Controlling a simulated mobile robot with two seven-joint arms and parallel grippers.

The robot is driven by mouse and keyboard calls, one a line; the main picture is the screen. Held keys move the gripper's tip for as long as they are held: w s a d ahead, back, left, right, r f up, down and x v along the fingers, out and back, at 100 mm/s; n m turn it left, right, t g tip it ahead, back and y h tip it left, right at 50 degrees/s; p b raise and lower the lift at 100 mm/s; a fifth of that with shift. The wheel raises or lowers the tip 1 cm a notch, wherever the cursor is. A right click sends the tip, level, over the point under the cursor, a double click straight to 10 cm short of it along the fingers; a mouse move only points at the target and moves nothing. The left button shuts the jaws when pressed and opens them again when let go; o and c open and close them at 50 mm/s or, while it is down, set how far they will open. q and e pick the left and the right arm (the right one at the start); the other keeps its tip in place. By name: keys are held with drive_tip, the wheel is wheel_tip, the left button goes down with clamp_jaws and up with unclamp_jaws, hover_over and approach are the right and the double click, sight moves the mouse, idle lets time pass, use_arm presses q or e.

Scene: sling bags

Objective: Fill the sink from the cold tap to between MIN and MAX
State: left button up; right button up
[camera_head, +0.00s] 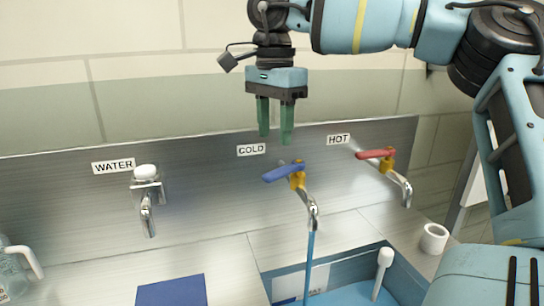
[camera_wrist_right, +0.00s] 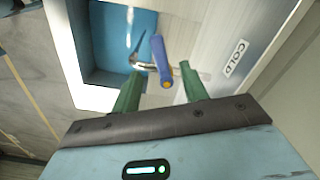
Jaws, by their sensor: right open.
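The cold tap (camera_head: 311,206) has a blue lever (camera_head: 283,173) on a yellow stem, under the COLD label. A blue stream (camera_head: 308,262) falls from its spout into the sink (camera_head: 265,262). The sink holds blue water (camera_head: 352,296); its level against any MIN and MAX marks cannot be read. My right gripper (camera_head: 275,139) points down just above the blue lever, its green fingers open and empty. In the right wrist view, the blue lever (camera_wrist_right: 158,58) shows between the spread fingers (camera_wrist_right: 160,85), with no clear contact. My left gripper is out of view.
The hot tap (camera_head: 395,182) with a red lever is to the right. A WATER tap (camera_head: 147,200) is to the left. A white post (camera_head: 383,270) stands in the sink. A white ring (camera_head: 434,238), a blue mat (camera_head: 172,292) and a clear jug (camera_head: 14,272) are nearby.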

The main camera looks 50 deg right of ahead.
sight(274, 172)
drive_tip(key=shift+s+a, duration=0.1)
drive_tip(key=shift+s, duration=0.05)
drive_tip(key=shift+f, duration=3.8)
clamp_jaws()
